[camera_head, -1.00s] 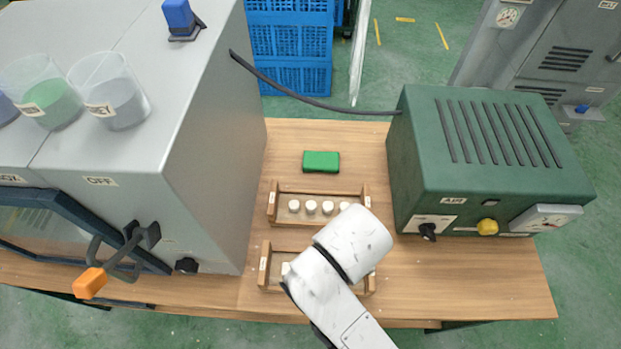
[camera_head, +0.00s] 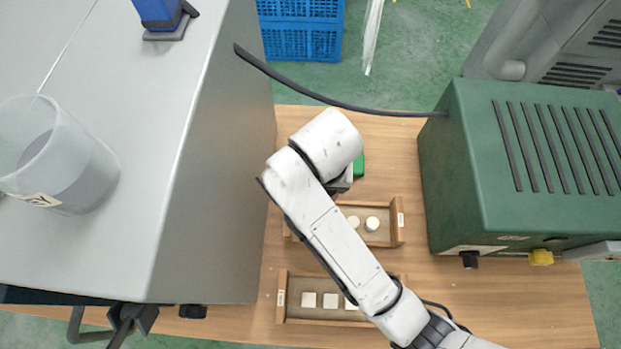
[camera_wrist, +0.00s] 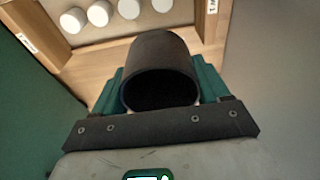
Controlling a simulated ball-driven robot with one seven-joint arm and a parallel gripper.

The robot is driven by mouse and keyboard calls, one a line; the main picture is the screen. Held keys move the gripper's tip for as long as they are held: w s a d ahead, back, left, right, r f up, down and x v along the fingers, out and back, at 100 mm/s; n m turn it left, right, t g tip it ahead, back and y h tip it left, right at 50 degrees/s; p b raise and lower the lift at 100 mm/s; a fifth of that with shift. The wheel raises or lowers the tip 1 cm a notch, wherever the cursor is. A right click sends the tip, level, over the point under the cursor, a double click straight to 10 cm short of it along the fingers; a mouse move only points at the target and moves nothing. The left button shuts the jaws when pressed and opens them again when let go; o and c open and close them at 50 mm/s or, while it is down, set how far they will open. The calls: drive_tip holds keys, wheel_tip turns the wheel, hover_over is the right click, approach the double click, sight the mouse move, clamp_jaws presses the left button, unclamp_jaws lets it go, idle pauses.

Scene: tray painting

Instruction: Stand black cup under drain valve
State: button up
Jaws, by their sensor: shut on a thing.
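The black cup (camera_wrist: 160,48) shows large in the wrist view, its open mouth turned toward the camera. My gripper (camera_wrist: 161,85) is shut on it, with a green finger at each side.
Two wooden trays with white pieces, a rear one (camera_head: 397,222) and a front one (camera_head: 281,298), lie between the cabinet and the green AIR unit (camera_head: 530,170). A black hose (camera_head: 330,101) crosses behind. Bare table (camera_head: 500,300) shows at front right.

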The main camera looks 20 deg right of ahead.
drive_tip(key=w+f, duration=0.2)
drive_tip(key=w+a+f, duration=0.1)
drive_tip(key=w+f, duration=0.3)
drive_tip(key=shift+w+a+f, duration=0.25)
drive_tip(key=shift+w+f, duration=0.05)
drive_tip(key=shift+w, duration=0.05)
drive_tip(key=shift+w+f+p, duration=0.1)
drive_tip(key=shift+f+p, duration=0.45)
drive_tip(key=shift+f, duration=1.15)
drive_tip(key=shift+f, duration=0.15)
drive_tip(key=o, duration=1)
drive_tip(key=shift+o, duration=0.2)
